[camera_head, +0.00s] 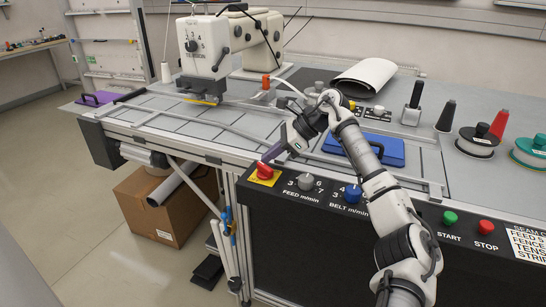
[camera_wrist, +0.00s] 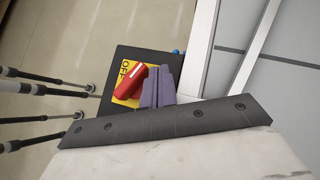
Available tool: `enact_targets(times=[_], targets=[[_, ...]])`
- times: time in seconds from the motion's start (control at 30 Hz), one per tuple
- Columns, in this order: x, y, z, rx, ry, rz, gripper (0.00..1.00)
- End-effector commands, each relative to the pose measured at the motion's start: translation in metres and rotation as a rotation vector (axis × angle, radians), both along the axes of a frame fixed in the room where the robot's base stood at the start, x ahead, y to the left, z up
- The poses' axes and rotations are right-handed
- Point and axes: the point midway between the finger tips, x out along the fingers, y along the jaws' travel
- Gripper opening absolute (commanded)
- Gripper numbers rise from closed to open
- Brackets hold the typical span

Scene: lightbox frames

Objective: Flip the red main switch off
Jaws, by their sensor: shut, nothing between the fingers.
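The red main switch (camera_head: 264,170) is a handle on a yellow plate (camera_head: 274,181) at the left end of the black control panel. In the wrist view the red handle (camera_wrist: 131,80) lies slantwise across the yellow plate (camera_wrist: 122,96), where the letters "OFF" show. My gripper (camera_head: 268,157) is shut and empty, with its purple fingers pointing down at the switch. In the wrist view the fingertips (camera_wrist: 158,80) are right beside the handle and cover part of the plate. I cannot tell whether they touch the handle.
Right of the switch are a grey feed knob (camera_head: 306,181), a blue belt knob (camera_head: 352,194), a green start button (camera_head: 450,217) and a red stop button (camera_head: 486,227). A blue pad (camera_head: 385,150) lies behind my arm. A sewing machine (camera_head: 215,45) stands at the back.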

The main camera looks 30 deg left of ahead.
Motion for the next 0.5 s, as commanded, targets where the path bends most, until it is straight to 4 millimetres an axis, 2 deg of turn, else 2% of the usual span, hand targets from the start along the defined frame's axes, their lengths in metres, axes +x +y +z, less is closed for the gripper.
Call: enact_targets(times=[0.5], targets=[[-0.0042,0.0012,-0.0009,0.002,-0.001,0.0,0.0]])
